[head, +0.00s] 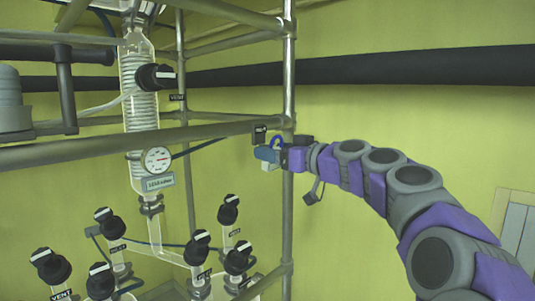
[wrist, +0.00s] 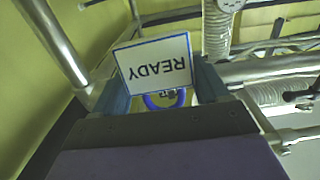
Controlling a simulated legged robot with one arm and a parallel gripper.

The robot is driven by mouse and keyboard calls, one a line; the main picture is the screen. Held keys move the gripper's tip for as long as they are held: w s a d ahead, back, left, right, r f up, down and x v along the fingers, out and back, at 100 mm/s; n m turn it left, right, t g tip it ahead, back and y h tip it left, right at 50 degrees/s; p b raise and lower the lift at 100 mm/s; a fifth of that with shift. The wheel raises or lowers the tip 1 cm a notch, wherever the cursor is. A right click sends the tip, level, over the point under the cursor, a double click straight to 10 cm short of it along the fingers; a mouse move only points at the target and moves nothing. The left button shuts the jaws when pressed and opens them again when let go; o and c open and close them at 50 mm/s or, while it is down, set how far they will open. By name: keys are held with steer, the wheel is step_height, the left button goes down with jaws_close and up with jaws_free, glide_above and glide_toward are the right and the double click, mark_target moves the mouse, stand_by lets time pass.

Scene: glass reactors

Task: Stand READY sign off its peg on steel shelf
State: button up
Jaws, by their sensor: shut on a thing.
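The READY sign (wrist: 155,65) is a white plate with a blue border and reads upside down in the wrist view. A blue loop (wrist: 160,100) shows at its near edge. My gripper (head: 268,154) is shut on the sign, whose plate shows between the two blue-grey fingers in the wrist view. In the head view the blue loop (head: 277,142) rises above the fingers, and only a small pale part of the sign shows below them. A small black block (head: 260,134) sits on the rail just above. I cannot tell whether the loop still touches a peg. I cannot make out the steel shelf.
A steel upright (head: 289,80) stands right beside my gripper, and a horizontal rail (head: 130,143) runs left from it. A glass reactor column (head: 140,90) with a gauge (head: 157,159) and several black-capped valves (head: 197,245) stand to the left.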

steer(key=a, duration=0.1)
steer(key=w+a, duration=0.1)
steer(key=a, duration=0.1)
steer(key=w+a, duration=0.1)
steer(key=shift+a+f+p, duration=0.15)
steer(key=shift+a+p, duration=0.15)
steer(key=shift+c, duration=0.3)
steer(key=shift+s+f+b, duration=0.15)
steer(key=shift+f+b, duration=0.3)
steer(key=shift+f, duration=0.15)
steer(key=shift+c, duration=0.7)
steer(key=shift+d, duration=0.7)
steer(key=o, duration=1)
steer(key=shift+o, duration=1.2)
steer(key=shift+a, duration=0.45)
steer(key=shift+d+p, duration=0.25)
steer(key=shift+p, duration=0.2)
steer(key=b+v, duration=0.2)
steer(key=v, duration=1.5)
steer(key=shift+s+b, duration=0.25)
steer(key=shift+b, duration=0.15)
